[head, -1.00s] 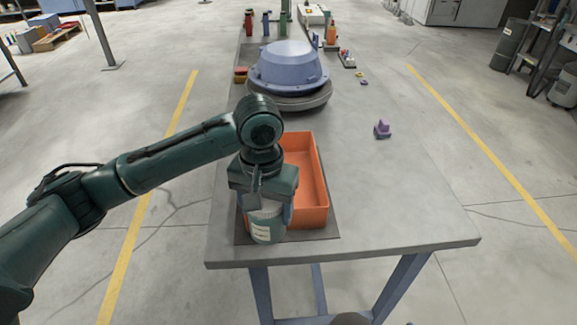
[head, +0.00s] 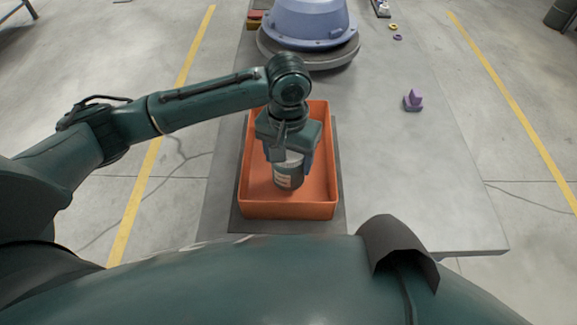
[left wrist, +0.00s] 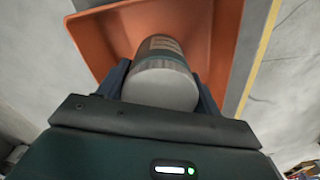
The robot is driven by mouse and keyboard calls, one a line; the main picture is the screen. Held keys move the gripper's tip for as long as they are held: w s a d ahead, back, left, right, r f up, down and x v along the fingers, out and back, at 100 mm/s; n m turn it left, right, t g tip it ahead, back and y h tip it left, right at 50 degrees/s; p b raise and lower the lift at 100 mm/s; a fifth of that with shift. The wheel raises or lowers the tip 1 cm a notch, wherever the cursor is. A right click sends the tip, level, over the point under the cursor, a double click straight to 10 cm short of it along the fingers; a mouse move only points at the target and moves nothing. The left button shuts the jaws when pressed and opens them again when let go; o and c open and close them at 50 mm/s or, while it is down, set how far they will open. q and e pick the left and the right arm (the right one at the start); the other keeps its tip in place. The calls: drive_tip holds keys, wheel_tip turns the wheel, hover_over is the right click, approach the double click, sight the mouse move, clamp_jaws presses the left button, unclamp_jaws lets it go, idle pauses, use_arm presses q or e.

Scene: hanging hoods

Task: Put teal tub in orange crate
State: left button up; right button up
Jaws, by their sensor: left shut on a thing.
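The teal tub (head: 288,178) has a pale label and a grey upper part. My left gripper (head: 290,160) points down and is shut on the tub's sides. In the head view the tub is over the inside of the orange crate (head: 288,211), within its walls. I cannot tell whether it touches the crate floor. In the left wrist view the tub's pale round end (left wrist: 160,88) sits between the two fingers, with the orange crate (left wrist: 107,45) behind it. My right gripper is not in view.
The crate stands on a dark mat (head: 238,215) on the grey table (head: 420,190). A blue domed housing (head: 310,20) on a round grey base stands behind it. A small purple object (head: 413,101) lies to the right. The table's right side is mostly clear.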

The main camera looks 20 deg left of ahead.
use_arm(q)
wheel_tip(320, 180, down, 4)
drive_tip(key=shift+f, duration=0.2)
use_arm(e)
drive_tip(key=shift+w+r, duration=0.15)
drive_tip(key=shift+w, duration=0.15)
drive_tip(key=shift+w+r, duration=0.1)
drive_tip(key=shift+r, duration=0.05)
use_arm(q)
drive_tip(key=o, duration=1.3)
drive_tip(key=shift+f, duration=0.1)
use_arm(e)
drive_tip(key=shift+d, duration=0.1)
